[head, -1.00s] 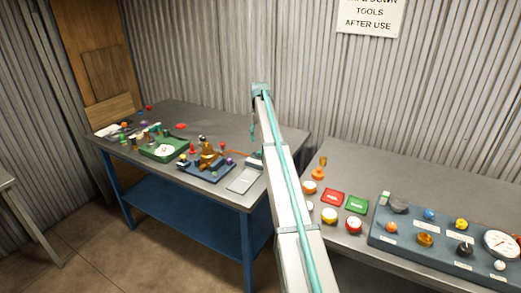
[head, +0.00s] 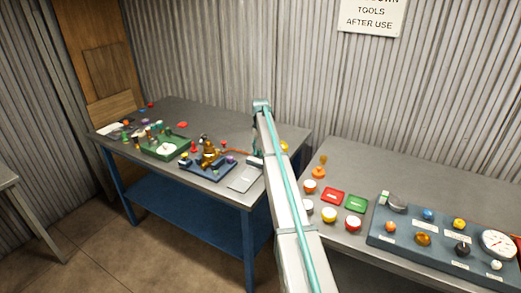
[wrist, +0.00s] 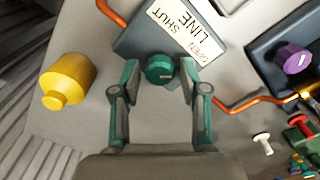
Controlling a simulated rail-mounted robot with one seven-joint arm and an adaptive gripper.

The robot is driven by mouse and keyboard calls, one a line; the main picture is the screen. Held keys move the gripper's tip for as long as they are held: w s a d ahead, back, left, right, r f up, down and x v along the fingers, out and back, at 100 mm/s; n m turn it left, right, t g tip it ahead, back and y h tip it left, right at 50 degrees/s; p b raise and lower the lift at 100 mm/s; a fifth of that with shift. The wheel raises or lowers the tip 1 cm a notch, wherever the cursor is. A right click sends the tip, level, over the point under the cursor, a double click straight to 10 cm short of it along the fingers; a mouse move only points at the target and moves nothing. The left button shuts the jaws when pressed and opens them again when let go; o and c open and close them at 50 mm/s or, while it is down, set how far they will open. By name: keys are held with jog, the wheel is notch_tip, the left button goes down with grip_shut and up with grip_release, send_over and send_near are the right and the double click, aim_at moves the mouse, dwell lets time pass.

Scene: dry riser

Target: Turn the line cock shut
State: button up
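The line cock shows in the wrist view as a round teal knob (wrist: 160,70) at the edge of a dark block (wrist: 150,38). Orange pipe meets the block. In the head view my arm (head: 284,185) reaches over the left bench and hides the knob and block.
A yellow cylinder (wrist: 67,82) stands left of my gripper in the wrist view. A purple knob (wrist: 292,60) on another dark block lies to the right, near small loose parts (wrist: 300,125). The right bench holds a panel of knobs and a gauge (head: 497,244).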

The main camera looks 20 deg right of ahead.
grip_shut()
jog(key=shift+n, duration=0.5)
jog(key=n+b, duration=0.1)
jog(key=n, duration=0.2)
jog(key=shift+n, duration=0.4)
jog(key=n+b, duration=0.1)
jog(key=n, duration=0.3)
jog(key=shift+n, duration=0.3)
jog(key=n, duration=0.8)
jog(key=shift+n+b, duration=0.3)
jog(key=shift+b, duration=0.1)
jog(key=shift+o, duration=1.9)
grip_release()
